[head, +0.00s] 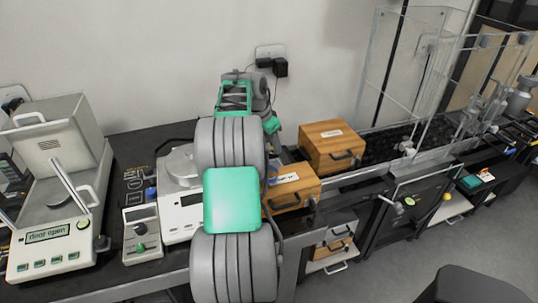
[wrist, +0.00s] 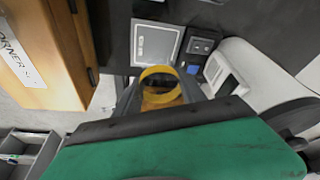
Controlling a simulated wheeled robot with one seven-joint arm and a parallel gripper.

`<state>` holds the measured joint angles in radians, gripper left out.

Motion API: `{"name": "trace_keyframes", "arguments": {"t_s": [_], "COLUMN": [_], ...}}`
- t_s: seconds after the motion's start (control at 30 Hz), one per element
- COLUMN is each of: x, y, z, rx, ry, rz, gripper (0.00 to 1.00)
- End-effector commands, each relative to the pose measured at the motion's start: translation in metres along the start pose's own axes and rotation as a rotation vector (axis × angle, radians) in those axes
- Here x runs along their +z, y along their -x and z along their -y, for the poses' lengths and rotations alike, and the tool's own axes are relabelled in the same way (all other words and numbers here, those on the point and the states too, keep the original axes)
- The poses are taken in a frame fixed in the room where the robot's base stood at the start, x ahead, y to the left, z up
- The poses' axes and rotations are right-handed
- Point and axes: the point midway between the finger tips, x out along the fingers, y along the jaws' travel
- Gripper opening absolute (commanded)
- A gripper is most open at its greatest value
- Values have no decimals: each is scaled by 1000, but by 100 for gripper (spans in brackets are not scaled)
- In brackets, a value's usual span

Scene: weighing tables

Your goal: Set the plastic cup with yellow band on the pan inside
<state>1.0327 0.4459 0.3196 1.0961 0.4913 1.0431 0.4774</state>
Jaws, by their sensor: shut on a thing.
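The plastic cup with the yellow band (wrist: 158,69) is in the wrist view, seen from above as a yellow ring around a dark inside. My gripper (wrist: 160,93) is shut on it, with grey fingers on both sides; the green gripper body hides the lower part of the picture. In the head view my arm hides the cup and fingertips. A white instrument (head: 50,250) with a display reading "door open" stands at the left. A white scale (head: 182,212) with a round top stands beside my arm, partly hidden.
A small control box (head: 141,235) stands between the instrument and the scale. Two wooden boxes (head: 333,140) with handles are right of my arm; a labelled wooden box (wrist: 50,50) is close at left in the wrist view. A clear-walled enclosure (head: 400,65) stands at the right.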

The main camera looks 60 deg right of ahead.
Motion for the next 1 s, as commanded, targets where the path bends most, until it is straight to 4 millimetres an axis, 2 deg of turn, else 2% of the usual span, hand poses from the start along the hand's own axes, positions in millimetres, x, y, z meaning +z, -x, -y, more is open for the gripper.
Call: {"name": "trace_keyframes", "arguments": {"t_s": [0.57, 0.87, 1.0], "x": [-21, -27, -26], "y": [69, 87, 84], "z": [0, 0, 0], "rx": [1, 1, 1], "ry": [1, 0, 0], "rz": [2, 1, 1], "gripper": [4, 4, 4]}}
